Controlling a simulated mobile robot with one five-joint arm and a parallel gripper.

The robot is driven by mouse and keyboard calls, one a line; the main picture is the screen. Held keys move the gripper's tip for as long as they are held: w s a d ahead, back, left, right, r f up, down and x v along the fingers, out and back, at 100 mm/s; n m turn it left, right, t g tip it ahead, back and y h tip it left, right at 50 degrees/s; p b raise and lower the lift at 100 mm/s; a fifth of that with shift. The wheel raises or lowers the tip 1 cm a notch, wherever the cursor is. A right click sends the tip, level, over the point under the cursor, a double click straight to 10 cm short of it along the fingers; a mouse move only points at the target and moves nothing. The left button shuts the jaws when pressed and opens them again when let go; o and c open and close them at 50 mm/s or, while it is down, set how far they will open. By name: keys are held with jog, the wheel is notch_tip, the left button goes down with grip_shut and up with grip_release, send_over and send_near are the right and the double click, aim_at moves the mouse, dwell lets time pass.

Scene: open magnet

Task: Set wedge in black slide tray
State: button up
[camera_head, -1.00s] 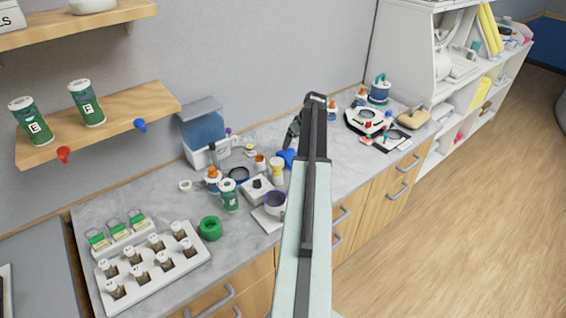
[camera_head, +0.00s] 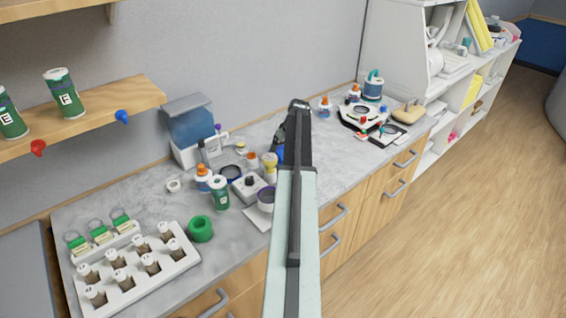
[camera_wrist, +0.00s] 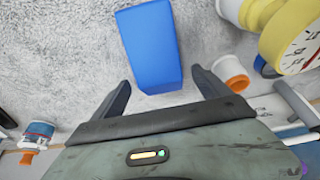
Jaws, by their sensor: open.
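The wedge (camera_wrist: 150,45) is a solid blue block lying on the grey counter in the wrist view. Its near end reaches between the fingers of my gripper (camera_wrist: 161,84), which is open with a finger on either side and a gap to each. In the head view only a sliver of the blue wedge (camera_head: 277,155) shows beside my arm, which hides the rest. A flat black tray (camera_head: 389,134) with small items on it, apparently the slide tray, lies on the counter's right part, in front of a white device.
A yellow-rimmed dial (camera_wrist: 297,40) and an orange-and-white cap (camera_wrist: 231,76) stand close right of the wedge in the wrist view. The white device (camera_head: 361,114) stands beside the black tray. Counter between is mostly clear.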

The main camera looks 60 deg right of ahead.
jog(key=shift+b+x, duration=0.45)
jog(key=shift+x, duration=0.75)
jog(key=shift+s+r, duration=0.1)
jog(key=shift+r, duration=0.15)
jog(key=c, duration=1.6)
